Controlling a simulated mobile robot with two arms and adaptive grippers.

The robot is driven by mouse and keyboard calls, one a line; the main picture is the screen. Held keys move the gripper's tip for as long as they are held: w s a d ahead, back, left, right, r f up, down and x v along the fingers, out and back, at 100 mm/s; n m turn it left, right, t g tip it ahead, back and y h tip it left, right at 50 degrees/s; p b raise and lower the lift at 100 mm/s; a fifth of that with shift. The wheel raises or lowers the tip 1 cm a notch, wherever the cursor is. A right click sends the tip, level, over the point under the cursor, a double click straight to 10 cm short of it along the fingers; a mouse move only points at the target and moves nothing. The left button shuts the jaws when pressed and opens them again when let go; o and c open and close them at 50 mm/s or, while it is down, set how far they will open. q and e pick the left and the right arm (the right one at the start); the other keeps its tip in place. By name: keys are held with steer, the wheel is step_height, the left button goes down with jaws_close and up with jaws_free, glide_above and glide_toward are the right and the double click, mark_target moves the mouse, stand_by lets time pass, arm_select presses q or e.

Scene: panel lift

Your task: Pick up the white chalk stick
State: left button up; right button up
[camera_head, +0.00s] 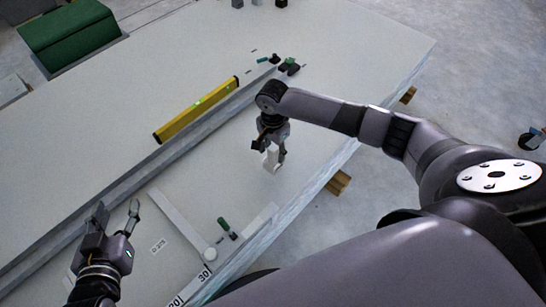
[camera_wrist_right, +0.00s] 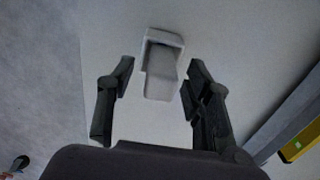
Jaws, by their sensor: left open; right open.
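A short white block-like piece (camera_head: 271,159), the only thing here that could be the white chalk stick, is on the pale panel (camera_head: 330,60) below my right gripper (camera_head: 270,152). In the right wrist view the white piece (camera_wrist_right: 161,84) shows ahead of and between the fingertips of the open right gripper (camera_wrist_right: 160,68), with visible gaps on both sides. Its exact shape is hard to tell. My left gripper (camera_head: 118,210) is open and empty over the panel at the lower left, near the metal rail.
A yellow spirit level (camera_head: 197,109) lies beside the long metal rail (camera_head: 150,163). Small dark and green items (camera_head: 289,67) lie near the rail's far end. A green-handled tool (camera_head: 226,228) and a flat white bar (camera_head: 180,222) lie near the front edge. A green box (camera_head: 68,35) stands behind.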

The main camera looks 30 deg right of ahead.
steer(key=shift+c, duration=0.4)
steer(key=c, duration=1)
jaws_close()
steer(key=shift+r, duration=0.1)
